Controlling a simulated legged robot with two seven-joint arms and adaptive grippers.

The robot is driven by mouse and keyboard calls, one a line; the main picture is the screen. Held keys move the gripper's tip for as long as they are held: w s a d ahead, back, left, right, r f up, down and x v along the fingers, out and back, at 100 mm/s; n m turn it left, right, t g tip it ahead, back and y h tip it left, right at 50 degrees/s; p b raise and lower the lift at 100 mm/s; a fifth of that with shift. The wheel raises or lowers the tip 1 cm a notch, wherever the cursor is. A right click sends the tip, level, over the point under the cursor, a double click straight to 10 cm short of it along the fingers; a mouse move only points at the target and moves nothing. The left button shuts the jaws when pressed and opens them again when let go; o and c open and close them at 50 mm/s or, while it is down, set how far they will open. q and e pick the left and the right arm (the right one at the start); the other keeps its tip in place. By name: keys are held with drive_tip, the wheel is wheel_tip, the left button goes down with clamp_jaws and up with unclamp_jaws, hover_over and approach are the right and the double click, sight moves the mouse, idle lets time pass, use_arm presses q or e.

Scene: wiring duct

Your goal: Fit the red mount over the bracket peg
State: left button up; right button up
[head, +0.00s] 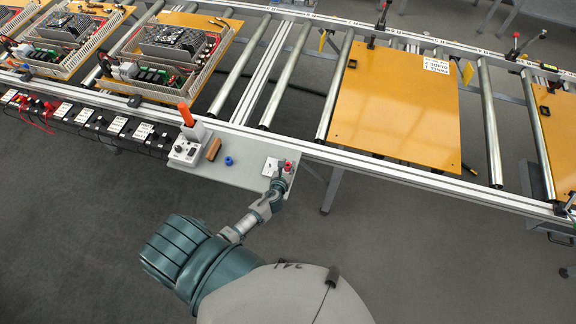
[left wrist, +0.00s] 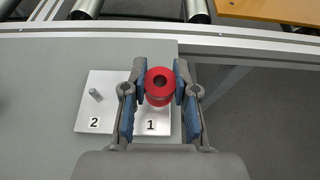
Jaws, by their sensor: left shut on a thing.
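The red mount (left wrist: 159,96), a round piece with a dark central hole, is between the fingers of my left gripper (left wrist: 160,100) in the left wrist view. It also shows as a small red piece in the head view (head: 288,165), at the tip of my left gripper (head: 282,176). The white bracket plate (left wrist: 108,82) lies under it, marked 2 and 1. A bare grey peg (left wrist: 96,95) stands beside the 2. The mount appears over the side marked 1; it hides any peg there, and I cannot tell whether it touches the plate. My right gripper is out of view.
The plate lies near the right end of a grey shelf (head: 240,172). The conveyor's metal rail (head: 340,157) runs behind.

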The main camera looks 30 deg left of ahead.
use_arm(q)
drive_tip(key=shift+a, duration=0.7)
drive_tip(key=shift+a+f, duration=0.1)
drive_tip(key=shift+a, duration=0.05)
drive_tip(key=shift+d, duration=0.5)
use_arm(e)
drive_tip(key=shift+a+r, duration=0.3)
use_arm(q)
drive_tip(key=shift+a, duration=0.2)
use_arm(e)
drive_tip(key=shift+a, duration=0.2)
use_arm(q)
drive_tip(key=shift+d+p, duration=0.15)
drive_tip(key=shift+p, duration=0.15)
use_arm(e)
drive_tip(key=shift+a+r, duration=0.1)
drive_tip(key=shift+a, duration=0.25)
